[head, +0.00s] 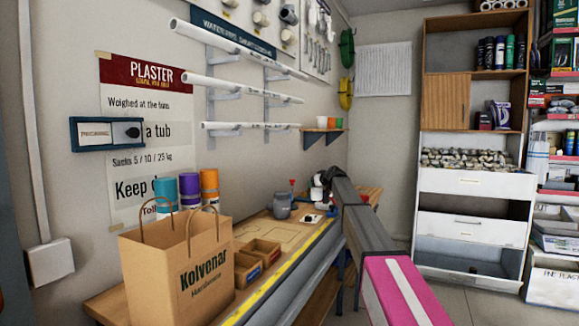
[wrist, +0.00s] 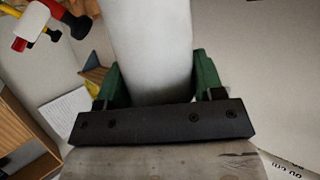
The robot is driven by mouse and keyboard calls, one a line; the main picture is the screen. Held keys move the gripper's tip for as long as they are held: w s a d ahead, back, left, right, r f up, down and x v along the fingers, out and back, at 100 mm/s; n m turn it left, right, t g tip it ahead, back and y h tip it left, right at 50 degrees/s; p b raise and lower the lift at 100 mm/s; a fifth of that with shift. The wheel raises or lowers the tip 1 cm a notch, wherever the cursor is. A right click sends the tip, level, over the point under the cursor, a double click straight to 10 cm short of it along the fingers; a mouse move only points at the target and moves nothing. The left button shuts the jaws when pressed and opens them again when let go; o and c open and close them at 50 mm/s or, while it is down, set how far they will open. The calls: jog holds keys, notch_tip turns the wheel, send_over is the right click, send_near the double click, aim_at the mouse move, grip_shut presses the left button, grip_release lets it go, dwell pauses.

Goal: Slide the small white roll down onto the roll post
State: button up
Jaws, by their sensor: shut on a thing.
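The small white roll (wrist: 150,45) fills the middle of the wrist view, between the two green fingers of my gripper (wrist: 152,85). My gripper is shut on it, and the roll runs out of the top of the picture. In the head view my arm reaches over the bench, and a white shape at its far end (head: 317,194) appears to be the roll, partly hidden by my arm. I cannot clearly make out the roll post in either view. I cannot tell whether the roll touches anything beyond my fingers.
A paper bag (head: 178,262) and small wooden boxes (head: 262,250) stand on the bench at the left. A grey mug (head: 282,207) stands near the arm's end. White pipes on wall brackets (head: 240,85) hang above. Shelving (head: 475,180) stands at the right.

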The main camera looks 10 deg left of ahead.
jog(key=w+a+r+n+g+y, duration=0.2)
jog(key=w+a+r, duration=0.2)
jog(key=w+a, duration=0.35)
jog(key=w+a+r+n+g+y, duration=0.1)
jog(key=w+a+r+n+y, duration=0.1)
jog(key=w+a+r, duration=0.4)
jog(key=shift+w+a+f, duration=0.15)
jog(key=shift+a+f, duration=0.1)
jog(key=shift+f, duration=1.25)
jog(key=shift+w+a+f, duration=0.15)
jog(key=shift+a+f, duration=0.1)
jog(key=shift+f, duration=1.2)
jog(key=shift+w+a+f, duration=0.15)
jog(key=shift+a+f, duration=0.1)
jog(key=shift+f, duration=1.25)
jog(key=shift+f, duration=0.85)
jog(key=o, duration=1.1)
jog(key=shift+w, duration=0.1)
jog(key=shift+r, duration=0.1)
jog(key=shift+v, duration=5.7)
